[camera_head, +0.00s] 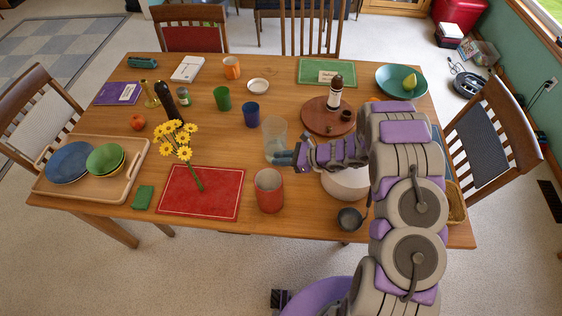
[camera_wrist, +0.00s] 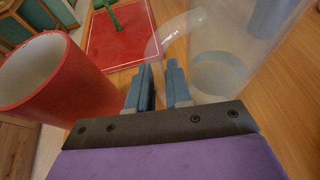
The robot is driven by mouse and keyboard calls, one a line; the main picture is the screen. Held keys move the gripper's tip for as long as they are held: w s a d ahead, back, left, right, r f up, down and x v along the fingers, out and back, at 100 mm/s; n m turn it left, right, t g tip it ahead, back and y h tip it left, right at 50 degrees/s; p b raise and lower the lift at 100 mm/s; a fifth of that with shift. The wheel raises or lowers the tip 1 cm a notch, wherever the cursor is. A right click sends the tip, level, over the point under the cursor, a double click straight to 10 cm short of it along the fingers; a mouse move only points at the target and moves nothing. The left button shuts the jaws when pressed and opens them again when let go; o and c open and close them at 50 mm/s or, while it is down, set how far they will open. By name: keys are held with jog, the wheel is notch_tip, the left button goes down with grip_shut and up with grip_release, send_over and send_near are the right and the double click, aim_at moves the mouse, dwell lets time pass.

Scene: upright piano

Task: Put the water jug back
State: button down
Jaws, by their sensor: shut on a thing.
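The water jug (camera_head: 274,134) is clear, with a pale bluish layer low inside. It is upright near the middle of the table, and I cannot tell whether its base touches the wood. In the wrist view the jug (camera_wrist: 225,65) fills the upper right, its curved clear handle (camera_wrist: 168,32) reaching down to my fingers. My gripper (camera_head: 287,157) is at the jug's right side in the head view. In the wrist view my gripper (camera_wrist: 159,85) is shut on the handle, with the fingers close together around it. The exact contact is hard to see through the clear material.
A red cylinder container (camera_head: 269,190) stands close in front of the jug; a blue cup (camera_head: 251,115) is behind it. A round brown board (camera_head: 314,122) with a bottle (camera_head: 335,91) lies behind my arm. A red mat (camera_head: 222,205) with yellow flowers (camera_head: 178,140) is at left.

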jog(key=shift+a+f, duration=0.7)
jog(key=shift+f, duration=0.25)
jog(key=shift+a, duration=0.25)
jog(key=c, duration=1.3)
grip_release()
jog(key=shift+c, duration=0.2)
jog(key=shift+o, duration=1.4)
jog(key=shift+d+r, duration=0.1)
jog(key=shift+d, duration=0.65)
jog(key=shift+a+r, duration=0.1)
jog(key=shift+r, duration=0.05)
